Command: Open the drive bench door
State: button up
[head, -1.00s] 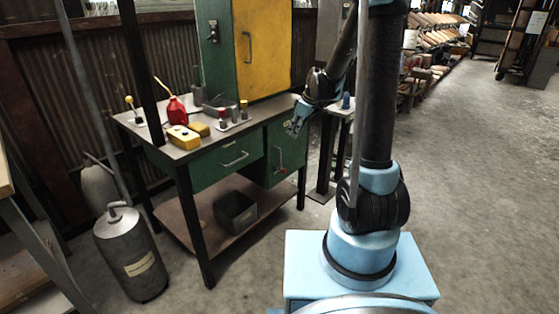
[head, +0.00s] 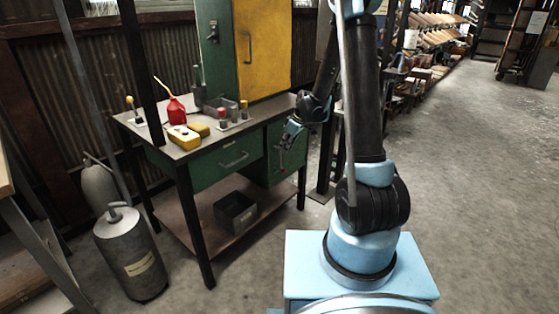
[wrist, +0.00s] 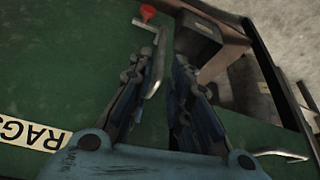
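The drive bench door (head: 288,168) is the green panel at the right of the bench front. In the wrist view, the door (wrist: 70,65) fills the left side and bears a RAGS label (wrist: 32,132). Its bent metal handle (wrist: 159,55) has a red knob (wrist: 147,13). My gripper (head: 284,147) is in front of the door. In the wrist view, my gripper (wrist: 161,62) is open, with the handle between its fingers, close to the left one. I cannot tell whether they touch. The door looks shut, though my gripper hides part of its edge.
The drawer (head: 225,165) with a bar handle is left of the door. A dark bin (head: 235,212) sits on the lower shelf. A red oil can (head: 175,110) and yellow box (head: 184,137) stand on the bench top. The floor at right is clear.

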send_over(280, 168)
jog(key=shift+w+f, duration=0.2)
jog(key=shift+f, duration=1.75)
jog(key=shift+w+f, duration=0.2)
jog(key=shift+f, duration=1.7)
grip_shut()
